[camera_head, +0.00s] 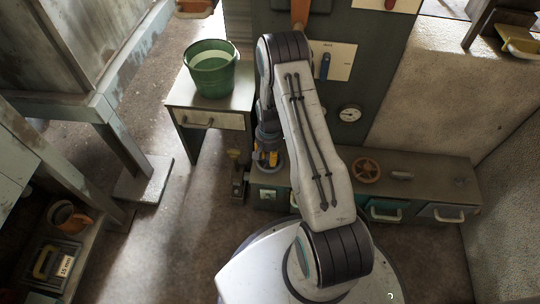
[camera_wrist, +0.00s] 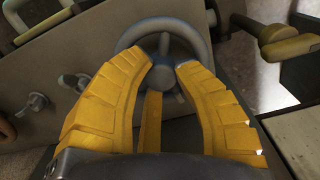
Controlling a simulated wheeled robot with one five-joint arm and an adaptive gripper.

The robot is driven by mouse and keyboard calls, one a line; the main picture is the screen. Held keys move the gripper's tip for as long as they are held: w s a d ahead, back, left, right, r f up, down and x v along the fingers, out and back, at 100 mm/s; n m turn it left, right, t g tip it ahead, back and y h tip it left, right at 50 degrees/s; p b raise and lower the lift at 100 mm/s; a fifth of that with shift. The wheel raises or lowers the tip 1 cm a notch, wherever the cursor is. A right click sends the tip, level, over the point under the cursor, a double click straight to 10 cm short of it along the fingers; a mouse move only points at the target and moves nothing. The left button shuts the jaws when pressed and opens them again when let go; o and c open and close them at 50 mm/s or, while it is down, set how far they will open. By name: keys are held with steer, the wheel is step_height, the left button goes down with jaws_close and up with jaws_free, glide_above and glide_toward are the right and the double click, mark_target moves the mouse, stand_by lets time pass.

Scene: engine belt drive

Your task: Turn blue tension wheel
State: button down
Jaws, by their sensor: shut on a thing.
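The tension wheel (camera_wrist: 161,23) is a round grey-blue handwheel with a rim and spokes, at the top middle of the wrist view. My gripper (camera_wrist: 166,62) has its two yellow fingers around the wheel's near part, with the tips at its hub and spokes. It is shut on the wheel. The fingers hide part of the near rim. In the head view my gripper (camera_head: 267,158) points down at the left end of the low bench, and my arm and gripper hide most of the wheel.
An orange-brown handwheel (camera_head: 365,171) lies on the low bench (camera_head: 435,170) to the right. A gauge (camera_head: 349,113) and a blue lever (camera_head: 325,66) are on the panel behind. A green bucket (camera_head: 211,68) stands on a side table. A yellow handle (camera_wrist: 292,46) is right of the wheel.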

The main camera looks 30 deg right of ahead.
mark_target(269, 158)
steer(key=shift+s+a+f+m, duration=0.1)
steer(key=shift+s+m, duration=0.05)
steer(key=shift+m, duration=0.8)
steer(key=shift+s+a+f+m, duration=0.1)
steer(key=shift+m, duration=0.85)
steer(key=shift+a, duration=0.1)
steer(key=c, duration=1.3)
jaws_free()
steer(key=o, duration=0.4)
steer(key=shift+w+r, duration=0.1)
steer(key=shift+w, duration=0.1)
steer(key=shift+r, duration=0.15)
steer(key=shift+w+r, duration=0.1)
steer(key=shift+r, duration=0.1)
step_height(269, 158, up, 11)
steer(key=shift+r, duration=0.2)
